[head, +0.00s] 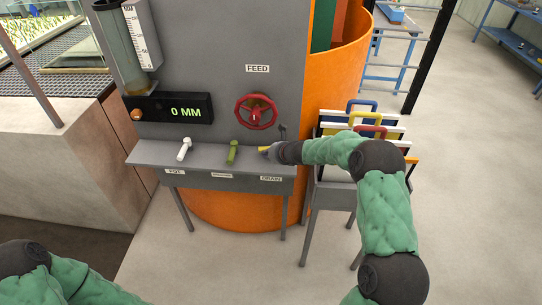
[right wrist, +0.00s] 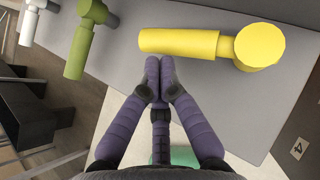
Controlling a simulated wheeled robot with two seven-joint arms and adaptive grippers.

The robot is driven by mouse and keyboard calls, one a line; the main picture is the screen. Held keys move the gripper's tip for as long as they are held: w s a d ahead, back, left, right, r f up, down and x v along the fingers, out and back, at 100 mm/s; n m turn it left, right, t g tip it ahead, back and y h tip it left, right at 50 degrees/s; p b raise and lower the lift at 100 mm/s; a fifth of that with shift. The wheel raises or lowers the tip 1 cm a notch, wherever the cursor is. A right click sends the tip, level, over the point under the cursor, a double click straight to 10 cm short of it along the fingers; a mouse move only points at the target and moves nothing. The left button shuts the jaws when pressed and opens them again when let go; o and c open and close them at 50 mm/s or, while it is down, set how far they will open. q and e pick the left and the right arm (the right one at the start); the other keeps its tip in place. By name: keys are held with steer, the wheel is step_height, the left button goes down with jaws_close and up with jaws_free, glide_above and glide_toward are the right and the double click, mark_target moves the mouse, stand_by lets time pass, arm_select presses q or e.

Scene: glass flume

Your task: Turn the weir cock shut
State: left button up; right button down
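Three cocks stand on a grey shelf (head: 205,158) below the panel: a white one (head: 184,149), a green one (head: 232,152) and a yellow one (head: 265,148). Label plates sit on the shelf front; the right one reads DRAIN, the middle one is too small to read. My right gripper (head: 276,151) is at the yellow cock. In the right wrist view its purple fingers (right wrist: 160,66) are together, tips beside the yellow handle (right wrist: 180,42), not around it. The green cock (right wrist: 83,40) and white cock (right wrist: 32,18) lie to the left there. My left gripper is out of view; only its arm shows.
A red FEED handwheel (head: 256,111) is above the shelf. A display (head: 170,108) reads 0 MM. A rack of boards with coloured handles (head: 368,131) stands right, close behind my right arm. An orange tank (head: 330,80) is behind the panel.

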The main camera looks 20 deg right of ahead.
steer(key=shift+w+a, duration=0.1)
steer(key=shift+w, duration=0.55)
stand_by(0.4)
